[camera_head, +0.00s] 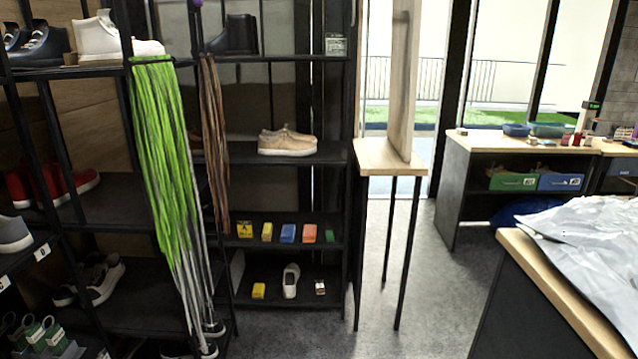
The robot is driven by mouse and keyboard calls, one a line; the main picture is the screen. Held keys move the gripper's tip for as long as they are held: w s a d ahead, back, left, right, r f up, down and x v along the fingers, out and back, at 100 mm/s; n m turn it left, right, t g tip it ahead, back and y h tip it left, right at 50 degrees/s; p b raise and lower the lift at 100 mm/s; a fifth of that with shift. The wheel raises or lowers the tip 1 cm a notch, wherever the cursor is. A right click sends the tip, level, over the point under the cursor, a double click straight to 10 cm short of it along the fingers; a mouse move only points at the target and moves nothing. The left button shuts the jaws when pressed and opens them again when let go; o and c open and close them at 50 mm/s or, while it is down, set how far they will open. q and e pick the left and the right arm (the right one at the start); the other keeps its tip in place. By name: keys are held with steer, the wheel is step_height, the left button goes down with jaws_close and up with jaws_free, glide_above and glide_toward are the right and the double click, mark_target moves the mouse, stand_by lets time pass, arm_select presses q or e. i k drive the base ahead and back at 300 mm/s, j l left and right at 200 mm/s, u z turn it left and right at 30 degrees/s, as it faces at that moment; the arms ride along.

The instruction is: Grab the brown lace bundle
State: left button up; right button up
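The brown lace bundle (214,140) hangs down in front of the dark shelf rack, from about the height of an upper shelf. It hangs behind and to the right of a longer green and grey lace bundle (160,160). The top of the brown bundle is near an upright of the rack; what holds it is not clear. Neither of my grippers shows in the head view.
The dark rack (280,155) holds shoes and small coloured boxes. A tall narrow wooden stand (375,158) is right of it. A wood-topped table (550,275) with a grey sheet fills the lower right. Grey floor (440,290) is clear between them.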

mark_target(320, 286)
steer(key=i+z, duration=0.1)
steer(key=i, duration=0.5)
steer(key=i+j, duration=0.1)
steer(key=i, duration=0.55)
steer(key=i+j+z, duration=0.15)
steer(key=i, duration=0.45)
